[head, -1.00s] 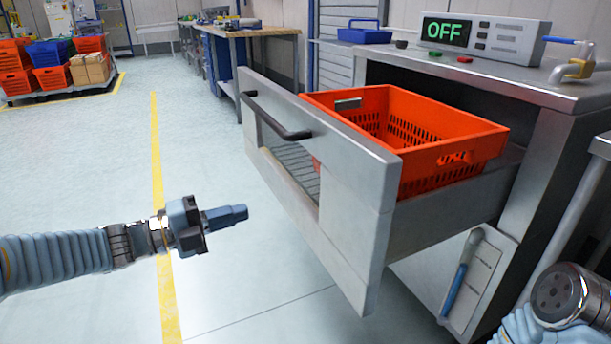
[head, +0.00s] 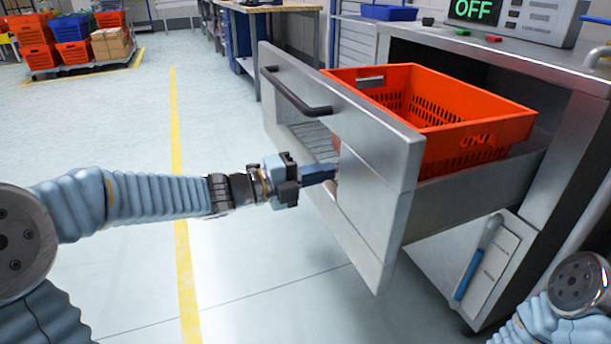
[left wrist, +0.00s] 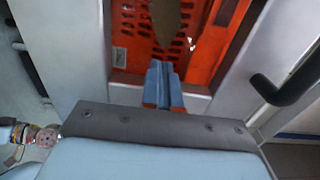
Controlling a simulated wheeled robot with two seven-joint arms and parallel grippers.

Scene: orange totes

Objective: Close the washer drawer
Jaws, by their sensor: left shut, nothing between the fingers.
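The washer drawer (head: 385,190) is pulled out of the grey washer and holds an orange tote (head: 430,95). Its front has a dark bar handle (head: 295,95) and a window opening. My left gripper (head: 330,173) is shut and empty, with its fingertips at the drawer front, by the window below the handle. Whether they touch it I cannot tell. In the left wrist view the shut fingers (left wrist: 160,85) point toward the window, with orange tote behind it and the handle (left wrist: 290,80) at the right. My right gripper is not visible; only part of my right arm shows at the lower right.
The washer top (head: 480,50) carries a display reading OFF (head: 473,10) and small red and green buttons. A cart with orange and blue totes (head: 75,45) stands far left. A workbench (head: 265,10) is behind the drawer. The floor in front is open, with a yellow line.

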